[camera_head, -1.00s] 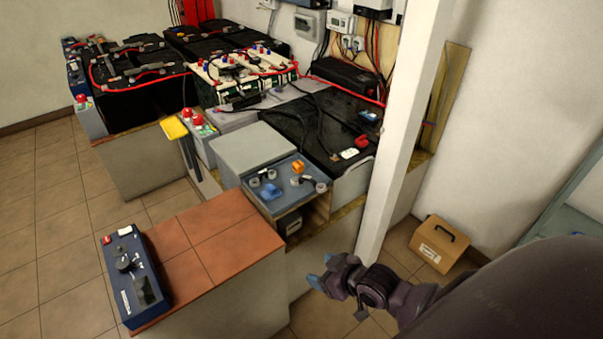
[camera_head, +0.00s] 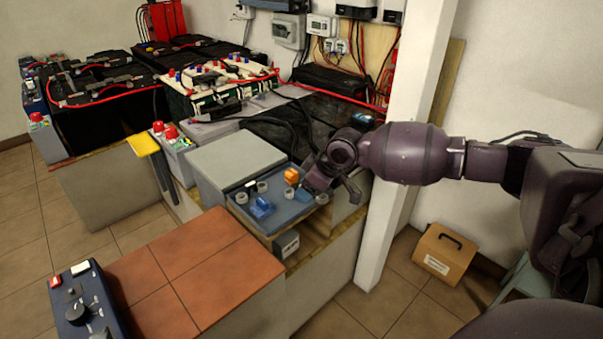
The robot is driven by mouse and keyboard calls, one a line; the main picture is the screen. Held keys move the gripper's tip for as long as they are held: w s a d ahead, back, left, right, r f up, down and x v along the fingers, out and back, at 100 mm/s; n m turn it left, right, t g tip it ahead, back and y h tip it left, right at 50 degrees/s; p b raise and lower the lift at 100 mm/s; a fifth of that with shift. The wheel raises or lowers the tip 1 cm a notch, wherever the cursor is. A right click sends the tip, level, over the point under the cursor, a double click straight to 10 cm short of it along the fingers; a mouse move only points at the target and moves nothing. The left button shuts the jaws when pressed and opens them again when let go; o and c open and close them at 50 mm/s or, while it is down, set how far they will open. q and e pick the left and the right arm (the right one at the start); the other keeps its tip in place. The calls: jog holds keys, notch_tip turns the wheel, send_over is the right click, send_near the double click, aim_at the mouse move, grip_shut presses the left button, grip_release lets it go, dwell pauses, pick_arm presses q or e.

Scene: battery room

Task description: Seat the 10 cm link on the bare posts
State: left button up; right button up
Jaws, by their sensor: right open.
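A battery with a blue-grey top (camera_head: 280,217) stands at the bench's front edge. Round grey posts (camera_head: 242,198) show on its left side, and another grey post (camera_head: 322,198) shows at its right edge. A blue piece (camera_head: 262,208) and an orange piece (camera_head: 291,177) sit on the top. My right gripper (camera_head: 311,189) is open over the right side of this top, close to the right post. It hides part of that side. I cannot pick out the 10 cm link for certain. My left gripper is out of view.
A grey box (camera_head: 236,160) stands behind the battery top. A white pillar (camera_head: 400,150) rises close to my right arm. A tiled ledge (camera_head: 190,270) in front is mostly clear, with a blue device (camera_head: 85,305) at its left. A cardboard box (camera_head: 442,255) is on the floor.

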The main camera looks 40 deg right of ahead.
jog(key=w+d+r, duration=0.1)
jog(key=w+d+r+b, duration=0.1)
jog(key=shift+w+d+r, duration=0.1)
jog(key=shift+w+d, duration=0.15)
jog(key=shift+w, duration=0.15)
jog(key=shift+w+d+r, duration=0.1)
jog(key=shift+r, duration=0.15)
jog(key=shift+f+b, duration=1)
jog(key=shift+f, duration=1.9)
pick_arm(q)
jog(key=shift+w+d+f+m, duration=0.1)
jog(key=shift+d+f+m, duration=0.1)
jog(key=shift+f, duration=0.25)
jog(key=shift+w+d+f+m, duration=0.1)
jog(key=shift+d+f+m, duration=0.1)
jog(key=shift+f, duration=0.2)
pick_arm(e)
jog(key=c, duration=1.2)
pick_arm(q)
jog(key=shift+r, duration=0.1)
pick_arm(e)
jog(key=shift+r, duration=0.2)
